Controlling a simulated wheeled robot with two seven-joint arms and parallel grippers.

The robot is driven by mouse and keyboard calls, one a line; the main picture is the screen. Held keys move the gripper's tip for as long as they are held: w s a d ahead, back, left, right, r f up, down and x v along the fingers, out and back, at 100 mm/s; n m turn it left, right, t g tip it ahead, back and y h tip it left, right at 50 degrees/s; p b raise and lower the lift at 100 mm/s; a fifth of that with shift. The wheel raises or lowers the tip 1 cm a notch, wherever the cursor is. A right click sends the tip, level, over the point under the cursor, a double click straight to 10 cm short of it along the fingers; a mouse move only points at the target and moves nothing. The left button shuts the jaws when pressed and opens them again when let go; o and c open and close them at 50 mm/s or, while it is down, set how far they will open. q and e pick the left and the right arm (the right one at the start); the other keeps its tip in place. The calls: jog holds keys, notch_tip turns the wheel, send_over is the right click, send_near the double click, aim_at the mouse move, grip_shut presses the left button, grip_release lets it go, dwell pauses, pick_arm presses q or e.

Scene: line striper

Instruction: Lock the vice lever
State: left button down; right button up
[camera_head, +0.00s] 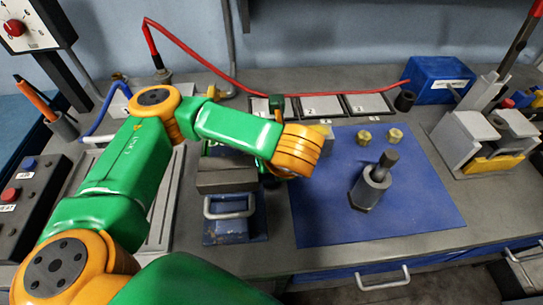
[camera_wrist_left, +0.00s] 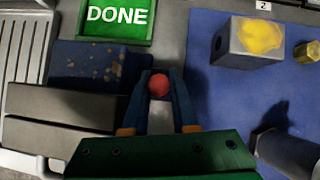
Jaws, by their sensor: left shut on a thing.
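The vice stands left of the blue mat in the head view, with grey jaws (camera_head: 228,177), a blue base (camera_head: 226,232) and a silver handle in front. Its jaws also show at the left of the left wrist view (camera_wrist_left: 60,115). A red ball knob (camera_wrist_left: 159,88), apparently the end of the vice lever, sits between the fingers of my left gripper (camera_wrist_left: 159,80). The fingers are shut on it. In the head view my orange and green wrist hides the knob and fingers, and most of the lever is hidden. My right gripper is not in view.
A green DONE tray (camera_wrist_left: 116,20) lies behind the vice. The blue mat (camera_head: 420,205) carries a dark upright tool (camera_head: 373,185) and two small brass pieces. A red cable crosses the back.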

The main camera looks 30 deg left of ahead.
pick_arm(q)
jog(key=shift+r, duration=0.1)
jog(key=c, duration=0.8)
grip_release()
jog(key=shift+o, duration=0.2)
jog(key=shift+w+d, duration=0.1)
